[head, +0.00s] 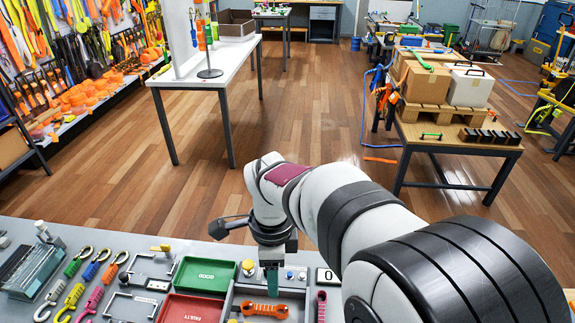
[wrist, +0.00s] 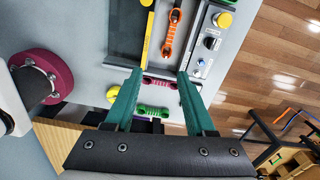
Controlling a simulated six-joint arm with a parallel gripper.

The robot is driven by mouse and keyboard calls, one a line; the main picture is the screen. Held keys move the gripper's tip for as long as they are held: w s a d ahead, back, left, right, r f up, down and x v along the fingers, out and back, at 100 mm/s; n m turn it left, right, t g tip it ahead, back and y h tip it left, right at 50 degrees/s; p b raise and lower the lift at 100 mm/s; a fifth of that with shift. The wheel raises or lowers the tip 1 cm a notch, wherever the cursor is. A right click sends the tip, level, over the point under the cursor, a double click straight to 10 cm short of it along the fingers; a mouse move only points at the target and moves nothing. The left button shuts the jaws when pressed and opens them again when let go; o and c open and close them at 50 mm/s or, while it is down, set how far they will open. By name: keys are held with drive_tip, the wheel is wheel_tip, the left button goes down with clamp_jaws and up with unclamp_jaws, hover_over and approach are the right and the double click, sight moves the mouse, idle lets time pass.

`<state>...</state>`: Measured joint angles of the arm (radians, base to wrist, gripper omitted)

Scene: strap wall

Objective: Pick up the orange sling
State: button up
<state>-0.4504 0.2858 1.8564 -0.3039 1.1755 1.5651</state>
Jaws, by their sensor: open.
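The orange sling (head: 264,309) is a short strap with rounded, holed ends. It lies in a grey-walled bay on the bench at the bottom of the head view. In the wrist view the orange sling (wrist: 170,36) runs lengthwise, ahead of my fingertips and apart from them. My gripper (wrist: 160,72) has two teal fingers spread wide, with nothing held. A magenta sling (wrist: 160,83) shows in the space between the fingers, and a green one (wrist: 153,110) lies nearer the palm. In the head view a teal finger (head: 271,278) hangs just behind the orange sling; its height above the bench is unclear.
A green tray (head: 178,274) labelled GOOD and a red tray (head: 160,309) labelled FAULTY stand left of the bay. Several coloured hooks lie farther left. A control panel (wrist: 206,45) with a yellow button borders the bay's right side in the wrist view.

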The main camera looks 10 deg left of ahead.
sight(266, 308)
drive_tip(key=shift+m, duration=0.7)
drive_tip(key=a+f, duration=0.1)
drive_tip(key=f, duration=0.4)
drive_tip(key=w+f, duration=0.1)
drive_tip(key=f, duration=0.5)
drive_tip(key=a+f, duration=0.1)
drive_tip(key=f, duration=0.5)
drive_tip(key=shift+w+a+f, duration=0.25)
drive_tip(key=shift+w+a, duration=0.05)
drive_tip(key=shift+w, duration=0.1)
clamp_jaws()
